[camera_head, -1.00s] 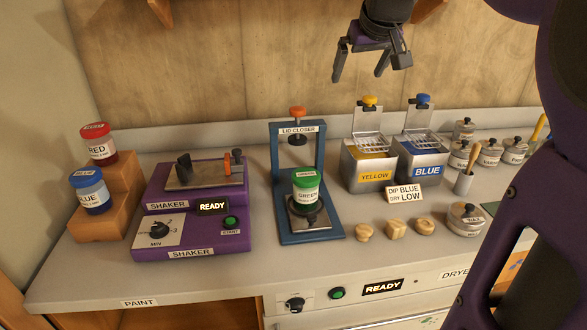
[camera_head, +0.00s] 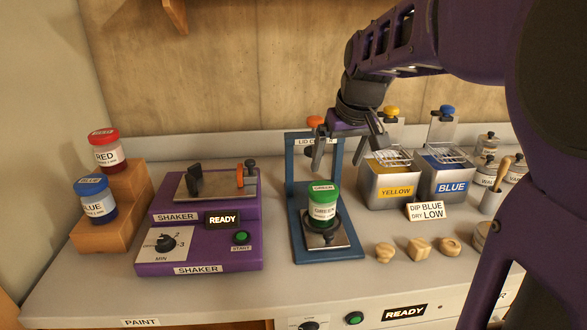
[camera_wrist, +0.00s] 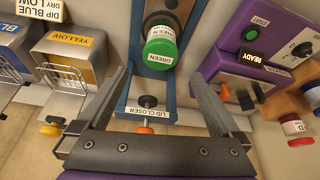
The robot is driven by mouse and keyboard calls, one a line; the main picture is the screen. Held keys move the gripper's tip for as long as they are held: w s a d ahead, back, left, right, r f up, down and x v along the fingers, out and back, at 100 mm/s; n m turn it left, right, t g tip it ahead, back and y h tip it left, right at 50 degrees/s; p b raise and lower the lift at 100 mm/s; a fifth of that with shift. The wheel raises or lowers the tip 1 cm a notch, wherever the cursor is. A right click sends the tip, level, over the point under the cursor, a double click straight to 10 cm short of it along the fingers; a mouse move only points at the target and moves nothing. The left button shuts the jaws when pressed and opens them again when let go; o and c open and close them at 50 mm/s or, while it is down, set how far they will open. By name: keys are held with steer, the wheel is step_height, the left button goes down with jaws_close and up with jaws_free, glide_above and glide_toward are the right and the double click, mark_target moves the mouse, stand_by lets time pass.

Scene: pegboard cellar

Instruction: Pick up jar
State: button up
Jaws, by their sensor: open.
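A green-lidded jar labelled GREEN (camera_head: 323,208) stands upright on the base plate of the blue lid closer (camera_head: 299,200). It also shows in the wrist view (camera_wrist: 161,48), seen from above, beyond my fingertips. Red (camera_head: 107,151) and blue (camera_head: 96,200) jars stand on wooden steps at the left. My gripper (camera_head: 356,147) is open and empty, above and behind the green jar, by the top of the lid closer. In the wrist view its two fingers (camera_wrist: 157,80) spread either side of the lid closer's frame, apart from the jar.
The purple shaker (camera_head: 200,235) stands left of the lid closer, its display reading READY. Yellow (camera_head: 396,190) and blue (camera_head: 450,184) dip tanks stand to the right, with a sign (camera_head: 427,210) before them. Several wooden pieces (camera_head: 420,249) lie in front. Bare counter lies in front of the lid closer.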

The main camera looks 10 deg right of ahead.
mark_target(323, 200)
steer(key=b+x, duration=0.2)
steer(key=x, duration=1.4)
steer(key=shift+a+b, duration=0.15)
steer(key=shift+b, duration=0.15)
